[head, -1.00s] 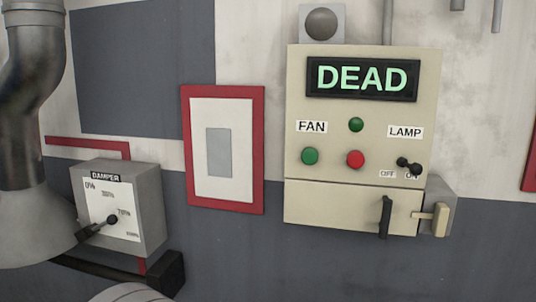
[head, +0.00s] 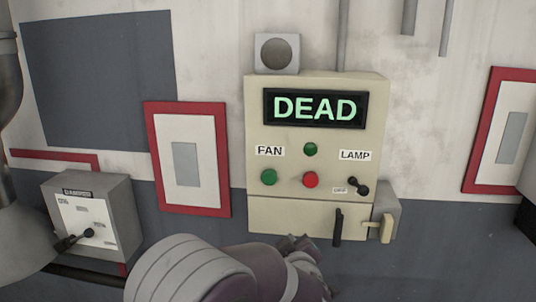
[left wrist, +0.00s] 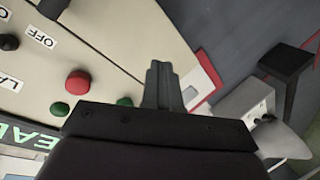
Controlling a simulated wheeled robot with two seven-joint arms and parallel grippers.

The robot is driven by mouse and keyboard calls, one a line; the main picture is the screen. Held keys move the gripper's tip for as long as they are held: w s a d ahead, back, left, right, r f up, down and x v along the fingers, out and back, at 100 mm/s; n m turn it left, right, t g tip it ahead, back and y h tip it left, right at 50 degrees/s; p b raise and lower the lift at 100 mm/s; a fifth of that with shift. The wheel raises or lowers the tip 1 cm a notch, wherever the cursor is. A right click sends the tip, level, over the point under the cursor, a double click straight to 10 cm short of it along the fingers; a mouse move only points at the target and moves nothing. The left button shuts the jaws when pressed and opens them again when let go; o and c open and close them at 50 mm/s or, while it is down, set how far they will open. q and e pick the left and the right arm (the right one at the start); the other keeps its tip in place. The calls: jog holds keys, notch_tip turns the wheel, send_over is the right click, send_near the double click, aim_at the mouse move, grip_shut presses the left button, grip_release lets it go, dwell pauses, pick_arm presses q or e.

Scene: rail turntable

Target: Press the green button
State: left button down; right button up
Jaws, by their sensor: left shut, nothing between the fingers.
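The green button (head: 269,177) is under the FAN label on the beige control box, left of the red button (head: 311,180). In the left wrist view the panel appears upside down, and the green button (left wrist: 124,101) shows just above the gripper's dark body, which partly hides it. A second, smaller green round piece (head: 310,149) sits above the red button. My left gripper (head: 303,243) is in front of the box's lower part, below the buttons in the picture. Its fingers (left wrist: 163,85) are shut and empty. I cannot tell its distance from the panel. My right gripper is not in view.
The box has a lit DEAD display (head: 314,108), a LAMP toggle (head: 358,186) and a black handle (head: 338,227) with a latch (head: 386,227) beside it. A damper box (head: 95,215) with a lever is at the left. Red-framed panels (head: 187,158) flank the control box.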

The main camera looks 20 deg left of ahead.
aim_at(269, 177)
pick_arm(q)
jog(key=s+a+r+n+g+y+p, duration=0.4)
jog(key=r+n+y, duration=0.4)
jog(key=r, duration=0.3)
jog(key=shift+s+a+r+n+g+y+p, duration=0.2)
jog(key=shift+s+n+g+y+p, duration=0.15)
jog(key=shift+s+n+p, duration=0.25)
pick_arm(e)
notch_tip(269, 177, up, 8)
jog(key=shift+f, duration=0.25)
pick_arm(q)
jog(key=shift+w, duration=0.1)
jog(key=shift+w+a+p, duration=0.25)
jog(key=shift+w+a, duration=0.1)
jog(key=shift+w, duration=1.05)
jog(key=shift+w+a+p, duration=0.25)
jog(key=shift+w+a, duration=0.15)
jog(key=shift+w, duration=1)
jog(key=shift+w+a+p, duration=0.25)
jog(key=shift+w+a, duration=0.1)
jog(key=shift+w, duration=1.05)
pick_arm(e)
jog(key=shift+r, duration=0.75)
pick_arm(q)
jog(key=shift+w, duration=0.15)
